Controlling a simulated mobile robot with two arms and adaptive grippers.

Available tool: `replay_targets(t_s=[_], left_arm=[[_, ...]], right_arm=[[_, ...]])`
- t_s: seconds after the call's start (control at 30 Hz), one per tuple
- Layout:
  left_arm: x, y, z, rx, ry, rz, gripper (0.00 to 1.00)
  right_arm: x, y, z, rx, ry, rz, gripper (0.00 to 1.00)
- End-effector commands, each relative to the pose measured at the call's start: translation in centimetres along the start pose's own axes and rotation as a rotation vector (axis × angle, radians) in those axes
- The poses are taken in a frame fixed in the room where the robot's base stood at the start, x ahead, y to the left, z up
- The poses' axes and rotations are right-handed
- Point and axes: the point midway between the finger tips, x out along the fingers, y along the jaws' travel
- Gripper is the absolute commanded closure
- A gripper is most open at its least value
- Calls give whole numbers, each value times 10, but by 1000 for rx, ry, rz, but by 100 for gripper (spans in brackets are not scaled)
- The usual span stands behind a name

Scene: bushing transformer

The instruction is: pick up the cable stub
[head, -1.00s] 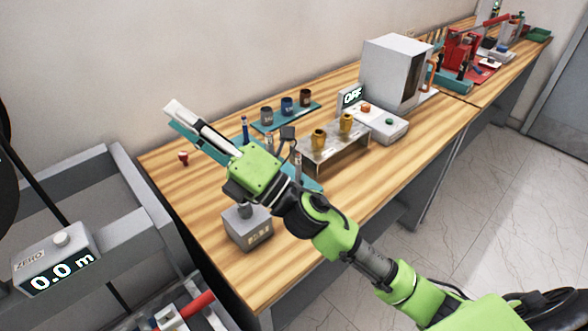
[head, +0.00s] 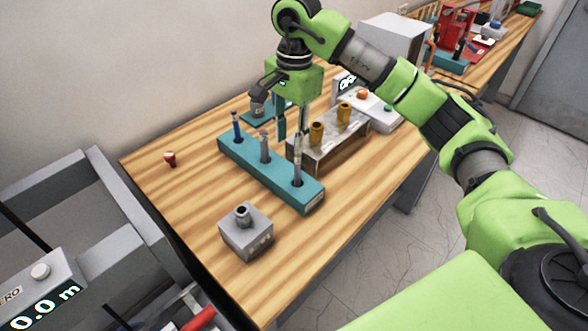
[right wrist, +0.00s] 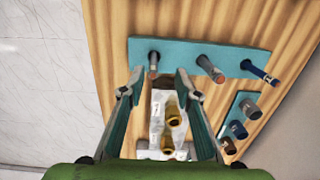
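A teal rack (head: 255,177) on the wooden bench holds three upright stubs: a blue one (head: 237,127), a grey one in the middle (head: 264,147) and a grey one at the near right end (head: 297,170). The frames do not single out one as the cable stub. My right gripper (head: 293,128) points down above and behind the rack, open and empty. In the right wrist view its fingertips (right wrist: 160,78) are spread, with the end grey stub (right wrist: 153,65) just beyond the gap. My left gripper is out of view.
A grey stand with two yellow bushings (head: 317,132) is close behind the rack, below my gripper. A grey block with a socket (head: 245,238) stands in front. A small red piece (head: 170,159) lies left. The near bench is mostly clear.

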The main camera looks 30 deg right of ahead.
Motion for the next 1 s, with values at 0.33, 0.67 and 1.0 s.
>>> replay_targets(t_s=[0.33,0.67,1.0], left_arm=[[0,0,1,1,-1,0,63],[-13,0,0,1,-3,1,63],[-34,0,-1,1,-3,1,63]], right_arm=[[26,9,-16,8,45,33,70],[74,10,-19,9,45,30,70],[99,13,-19,10,41,33,70]])
